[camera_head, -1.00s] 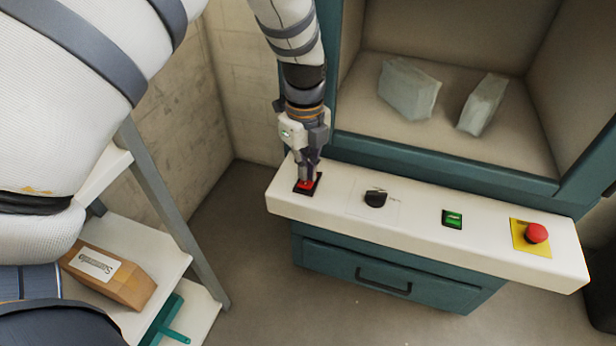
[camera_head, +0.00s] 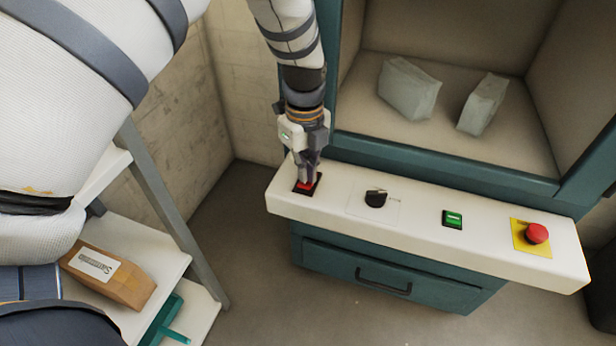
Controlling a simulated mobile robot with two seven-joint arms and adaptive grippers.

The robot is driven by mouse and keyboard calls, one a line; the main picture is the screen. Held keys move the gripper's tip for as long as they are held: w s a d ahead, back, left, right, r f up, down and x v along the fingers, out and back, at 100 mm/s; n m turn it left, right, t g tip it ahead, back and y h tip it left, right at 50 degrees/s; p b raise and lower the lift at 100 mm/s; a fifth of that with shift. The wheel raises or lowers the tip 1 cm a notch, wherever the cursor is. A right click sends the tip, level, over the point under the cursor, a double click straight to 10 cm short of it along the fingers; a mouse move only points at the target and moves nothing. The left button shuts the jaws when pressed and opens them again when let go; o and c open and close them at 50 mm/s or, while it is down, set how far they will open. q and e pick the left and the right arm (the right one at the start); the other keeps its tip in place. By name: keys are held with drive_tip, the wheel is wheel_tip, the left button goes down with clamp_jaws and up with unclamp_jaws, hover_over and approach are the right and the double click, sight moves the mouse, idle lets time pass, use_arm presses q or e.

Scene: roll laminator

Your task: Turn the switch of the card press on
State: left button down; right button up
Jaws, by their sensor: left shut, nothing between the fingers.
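The card press is a teal cabinet with a white control panel (camera_head: 415,240) along its front. A red rocker switch (camera_head: 305,187) in a black frame sits at the panel's left end. My left gripper (camera_head: 307,181) is shut and points down, its fingertips at the red switch and partly covering it. I cannot tell whether they touch it or which way the rocker is tipped. To the right on the panel are a black knob (camera_head: 376,199), a green switch (camera_head: 453,219) and a red mushroom button (camera_head: 537,233) on a yellow plate. My right gripper is not in view.
Two pale blocks (camera_head: 409,90) (camera_head: 483,104) lie in the open bay behind the panel. A drawer with a dark handle (camera_head: 383,283) is below. A shelf at left holds a cardboard box (camera_head: 110,277) and a teal tool (camera_head: 163,322).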

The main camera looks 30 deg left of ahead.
use_arm(q)
drive_tip(key=shift+f, duration=1.05)
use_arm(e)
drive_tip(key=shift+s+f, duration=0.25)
use_arm(q)
drive_tip(key=shift+r+p, duration=0.95)
drive_tip(key=shift+r, duration=2.65)
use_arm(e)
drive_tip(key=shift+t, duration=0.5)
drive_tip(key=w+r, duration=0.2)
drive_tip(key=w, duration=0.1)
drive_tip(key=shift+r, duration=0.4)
use_arm(q)
drive_tip(key=shift+f, duration=0.1)
